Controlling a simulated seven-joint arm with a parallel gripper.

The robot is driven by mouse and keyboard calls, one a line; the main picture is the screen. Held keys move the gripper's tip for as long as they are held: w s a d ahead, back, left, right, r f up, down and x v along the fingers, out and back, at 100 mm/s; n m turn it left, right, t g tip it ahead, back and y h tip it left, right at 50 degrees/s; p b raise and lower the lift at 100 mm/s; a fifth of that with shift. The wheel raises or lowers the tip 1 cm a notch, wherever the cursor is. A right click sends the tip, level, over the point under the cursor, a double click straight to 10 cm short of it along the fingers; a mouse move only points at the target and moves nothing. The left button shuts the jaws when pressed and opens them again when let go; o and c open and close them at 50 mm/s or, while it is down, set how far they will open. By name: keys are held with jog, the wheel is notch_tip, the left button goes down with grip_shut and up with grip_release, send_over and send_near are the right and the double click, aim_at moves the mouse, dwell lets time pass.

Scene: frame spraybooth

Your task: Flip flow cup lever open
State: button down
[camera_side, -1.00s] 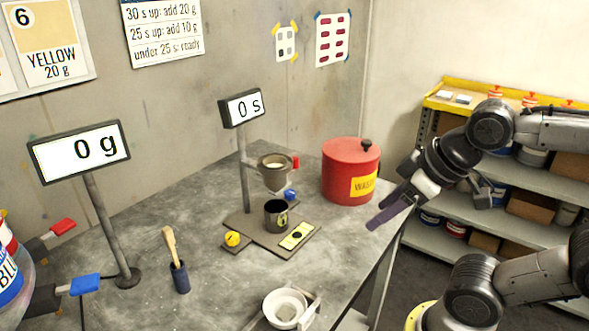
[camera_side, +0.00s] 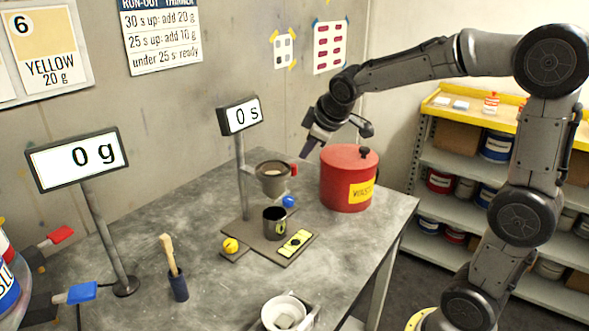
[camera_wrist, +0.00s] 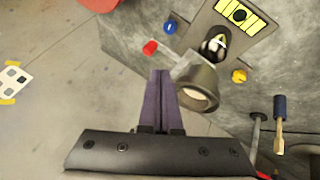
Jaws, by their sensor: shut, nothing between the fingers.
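The flow cup (camera_side: 272,182) is a grey funnel-shaped cup held on the timer's post. Its lever has a red tip (camera_side: 294,168) on the cup's right side. In the wrist view the cup (camera_wrist: 196,88) is right of my fingers, and the red tip (camera_wrist: 150,47) is just beyond them. My gripper (camera_side: 304,154) is shut and empty, pointing down close above the red tip. In the wrist view its purple fingers (camera_wrist: 160,74) are together and look apart from the lever. A dark metal cup (camera_side: 275,220) stands below the flow cup.
A red waste can (camera_side: 338,180) stands right of the flow cup. A blue knob (camera_side: 288,201), yellow knob (camera_side: 230,245) and yellow-black plate (camera_side: 295,243) are near the base. The timer (camera_side: 240,115) reads 0 s; the scale display (camera_side: 78,158) reads 0 g.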

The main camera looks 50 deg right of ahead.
aim_at(293, 165)
dwell(0.3)
jog(key=x, duration=1)
jog(key=shift+d, duration=0.15)
jog(key=shift+w+d, duration=0.9)
jog(key=shift+d, duration=0.25)
jog(key=shift+w+d, duration=0.35)
jog(key=shift+w, duration=0.15)
jog(key=shift+w+d, duration=0.35)
jog(key=shift+w, duration=0.2)
jog(key=shift+w, duration=0.1)
jog(key=shift+r, duration=0.1)
